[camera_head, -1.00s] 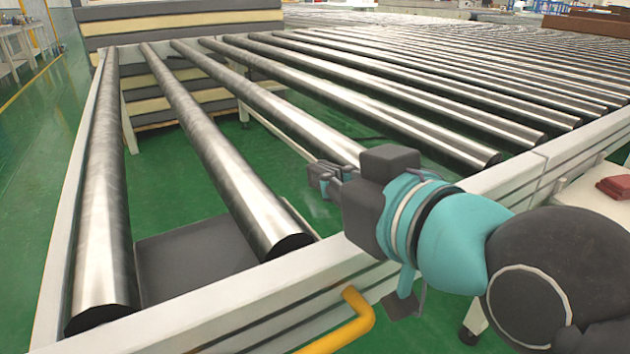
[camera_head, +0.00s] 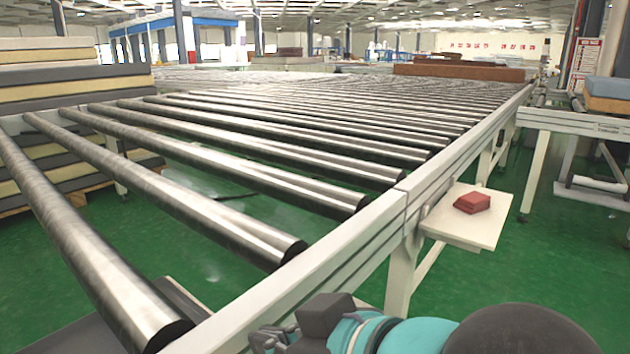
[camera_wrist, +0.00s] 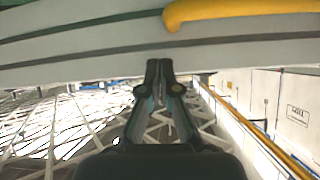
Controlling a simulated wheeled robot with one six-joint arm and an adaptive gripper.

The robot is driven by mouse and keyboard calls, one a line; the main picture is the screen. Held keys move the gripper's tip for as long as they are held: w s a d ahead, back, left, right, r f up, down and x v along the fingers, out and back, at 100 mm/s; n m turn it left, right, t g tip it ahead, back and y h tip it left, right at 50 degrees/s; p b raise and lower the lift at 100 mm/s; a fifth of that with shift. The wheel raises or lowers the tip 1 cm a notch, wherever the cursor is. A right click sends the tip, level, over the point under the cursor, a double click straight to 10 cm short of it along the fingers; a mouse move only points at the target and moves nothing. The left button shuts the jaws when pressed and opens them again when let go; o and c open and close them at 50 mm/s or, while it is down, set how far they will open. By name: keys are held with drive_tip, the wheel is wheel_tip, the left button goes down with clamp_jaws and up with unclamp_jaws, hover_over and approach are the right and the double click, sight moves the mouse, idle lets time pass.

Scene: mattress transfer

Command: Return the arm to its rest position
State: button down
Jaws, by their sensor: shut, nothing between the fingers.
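My gripper (camera_head: 268,340) shows at the bottom edge of the head view, just outside the near side rail of the roller conveyor. The teal and black links of my arm stretch from it to the right along the bottom edge. In the wrist view the two dark fingers (camera_wrist: 160,72) lie together, shut and empty. The wrist view is upside down, with the ceiling in its lower part. The fingers point toward the pale side rail (camera_wrist: 90,65), and I cannot tell the gap between them.
The roller conveyor's rail (camera_head: 345,262) runs close beside my arm. A yellow pipe (camera_wrist: 240,10) crosses the wrist view's top. A small shelf (camera_head: 465,228) with a red block (camera_head: 472,202) juts from the rail. Stacked mattresses (camera_head: 60,75) stand at left. Green floor (camera_head: 480,275) is open at right.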

drive_tip(key=w+d+f+m+h+p, duration=0.1)
drive_tip(key=d+f+m+h+p, duration=0.1)
drive_tip(key=d, duration=0.5)
drive_tip(key=w+d+f+m+g+h+p, duration=0.1)
drive_tip(key=w+d+f+m+h+p, duration=0.1)
drive_tip(key=d+f+m+h, duration=0.2)
drive_tip(key=w+d+f+m+g+h+p, duration=0.1)
drive_tip(key=w+d+f+m+h+p, duration=0.1)
drive_tip(key=d, duration=0.8)
drive_tip(key=shift+f+m+h, duration=0.5)
drive_tip(key=shift+f+m, duration=0.05)
drive_tip(key=shift+m, duration=0.15)
drive_tip(key=shift+a, duration=0.2)
